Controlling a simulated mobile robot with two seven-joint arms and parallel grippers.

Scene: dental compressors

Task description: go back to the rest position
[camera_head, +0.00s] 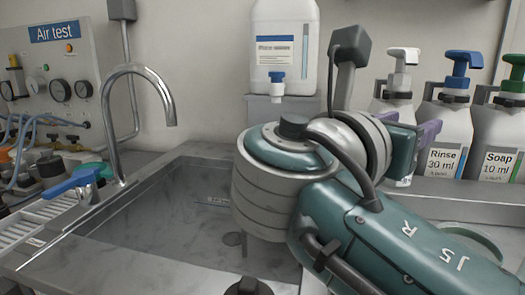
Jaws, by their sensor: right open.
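My right arm (385,235), teal and grey, comes in from the lower right and bends over the right part of the sink. My right gripper (425,140) is partly hidden behind its wrist. Its purple-grey fingers show in front of the pump bottles at the right, and they look empty. Whether a finger touches a bottle I cannot tell. My left gripper is not in view.
A grey sink (130,235) with a curved metal faucet (150,75) and a blue lever lies left of my arm. White pump bottles (447,130) stand on a ledge at the right. A large white jug (284,25) stands behind. The "Air test" panel (45,75) is at the left.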

